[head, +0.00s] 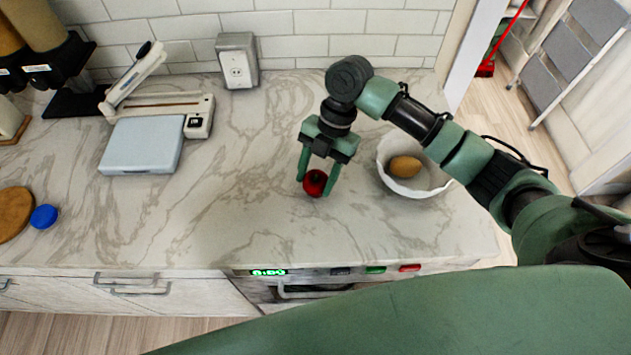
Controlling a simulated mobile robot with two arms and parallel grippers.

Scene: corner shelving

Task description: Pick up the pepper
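A small, round, dark red pepper (315,184) with a dark top is on or just above the marble counter, right of centre. My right gripper (317,186) points down over it, with one green finger on each side. The fingers are about the pepper's width apart and look close to its sides. I cannot tell whether they press on it, or whether the pepper touches the counter. My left gripper is not in view.
A white bowl (425,185) holding a brown-yellow round item (404,167) stands just right of the pepper, beneath my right arm. A white scale-like device (142,144), a blue cap (44,216) and a wooden board (14,213) are at left. The counter between is clear.

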